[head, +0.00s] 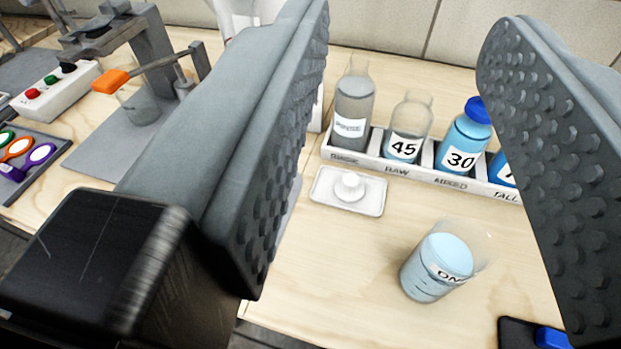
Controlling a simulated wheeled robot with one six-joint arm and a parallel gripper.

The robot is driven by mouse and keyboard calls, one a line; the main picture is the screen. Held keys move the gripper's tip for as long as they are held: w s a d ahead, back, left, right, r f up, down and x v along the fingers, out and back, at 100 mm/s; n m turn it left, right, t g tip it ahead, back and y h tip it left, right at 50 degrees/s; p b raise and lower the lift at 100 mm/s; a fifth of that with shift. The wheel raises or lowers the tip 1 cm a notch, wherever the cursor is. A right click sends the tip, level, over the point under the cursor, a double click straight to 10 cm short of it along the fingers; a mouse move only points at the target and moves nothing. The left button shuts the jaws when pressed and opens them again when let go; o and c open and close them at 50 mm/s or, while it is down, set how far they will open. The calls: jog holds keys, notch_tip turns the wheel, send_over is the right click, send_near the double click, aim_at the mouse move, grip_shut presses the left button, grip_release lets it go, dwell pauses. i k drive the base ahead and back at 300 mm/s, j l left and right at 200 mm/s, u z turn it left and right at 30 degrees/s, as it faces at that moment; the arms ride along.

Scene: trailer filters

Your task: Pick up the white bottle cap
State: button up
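The white bottle cap (349,187) sits on a small white tray (330,192) on the wooden bench, in front of the bottle rack. My gripper (405,165) shows large in the foreground, its two grey studded fingers wide apart. It is open, with nothing between the fingers. In the picture the cap appears between the fingers, closer to the left one. The cap lies beyond the fingers, not touching them.
A white rack (399,171) behind the tray holds several labelled bottles, including a blue-capped one (463,140). A beaker of blue liquid (436,272) stands front right. A press-like device (150,50) and a button box (56,92) stand left. Bare bench lies before the tray.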

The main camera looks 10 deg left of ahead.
aim_at(348, 189)
jog(key=z, duration=0.25)
jog(key=k+j+z, duration=0.25)
jog(key=z, duration=0.25)
jog(key=k+j, duration=0.05)
